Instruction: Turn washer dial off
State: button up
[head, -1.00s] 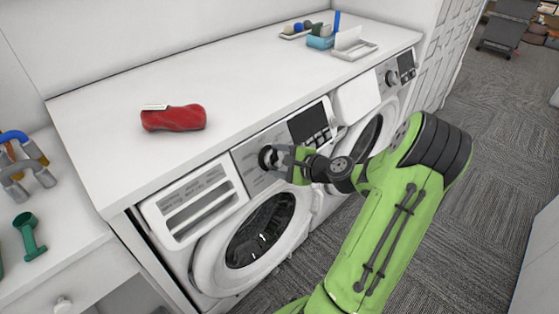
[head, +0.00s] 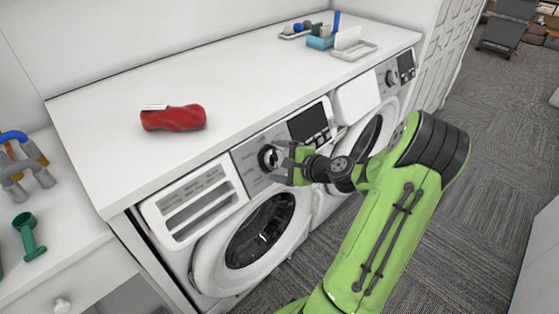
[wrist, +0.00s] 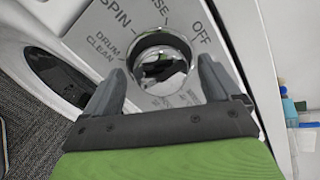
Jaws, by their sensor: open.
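The washer dial (head: 267,158) is a round dark and chrome knob on the grey control panel of the nearer washer (head: 243,230). In the wrist view the dial (wrist: 160,60) shows shiny chrome, with the labels OFF, SPIN and DRUM CLEAN printed around it. OFF lies to its upper right. My gripper (head: 279,159) is at the panel, just right of the dial in the head view. In the wrist view my gripper (wrist: 160,83) is open, with one finger on each side of the dial's lower part. I cannot tell whether the fingers touch it.
A white countertop (head: 250,75) runs above the machines, with a red bundle (head: 173,118) on it. A second machine (head: 371,125) stands to the right. The washer's detergent drawer (head: 195,205) is left of the dial. Carpeted floor (head: 490,160) is clear at right.

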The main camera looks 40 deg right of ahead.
jog(key=p+v, duration=0.3)
jog(key=v, duration=1.2)
jog(key=shift+s+r+p, duration=0.2)
jog(key=shift+s+p, duration=0.1)
jog(key=shift+p, duration=0.05)
